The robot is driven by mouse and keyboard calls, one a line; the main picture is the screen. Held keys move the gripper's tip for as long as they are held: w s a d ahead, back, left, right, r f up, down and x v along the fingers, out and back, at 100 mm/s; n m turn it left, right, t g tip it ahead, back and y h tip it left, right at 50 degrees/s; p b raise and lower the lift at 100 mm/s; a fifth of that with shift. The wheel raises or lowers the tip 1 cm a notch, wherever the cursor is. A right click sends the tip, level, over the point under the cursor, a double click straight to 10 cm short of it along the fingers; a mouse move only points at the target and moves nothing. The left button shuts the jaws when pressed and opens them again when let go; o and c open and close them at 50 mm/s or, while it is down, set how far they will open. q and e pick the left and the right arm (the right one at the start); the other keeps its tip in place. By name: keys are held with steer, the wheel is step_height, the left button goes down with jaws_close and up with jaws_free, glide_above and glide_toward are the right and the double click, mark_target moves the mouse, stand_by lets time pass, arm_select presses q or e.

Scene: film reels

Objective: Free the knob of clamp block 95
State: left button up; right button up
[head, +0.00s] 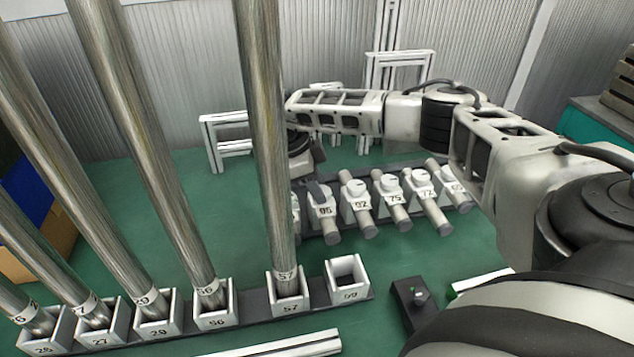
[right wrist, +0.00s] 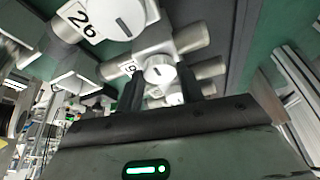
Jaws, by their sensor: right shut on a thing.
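Clamp block 95 (head: 325,212) stands in the row of numbered clamp blocks on a dark rail, at the left of block 92 (head: 358,206). My right gripper (head: 318,190) is on top of block 95, its arm reaching in from the right. In the right wrist view its two dark fingers (right wrist: 160,92) stand on either side of a round white knob (right wrist: 160,70) with a dark slot, shut on it. The label beside this knob is only partly readable there. In the head view my gripper hides the knob. My left gripper is not in view.
Tall metal rods (head: 265,130) stand in numbered white sockets in front; one rises just left of my right gripper. Socket 59 (head: 347,280) is empty. Blocks 75 (head: 390,200) and 72 lie farther right. A small black box (head: 412,303) sits on the green floor.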

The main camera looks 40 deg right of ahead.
stand_by(0.4)
steer(key=o, duration=1)
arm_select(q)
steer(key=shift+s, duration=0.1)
arm_select(e)
steer(key=v, duration=1.6)
steer(key=shift+s, duration=0.1)
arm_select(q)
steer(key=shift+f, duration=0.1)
arm_select(e)
steer(key=shift+d, duration=0.1)
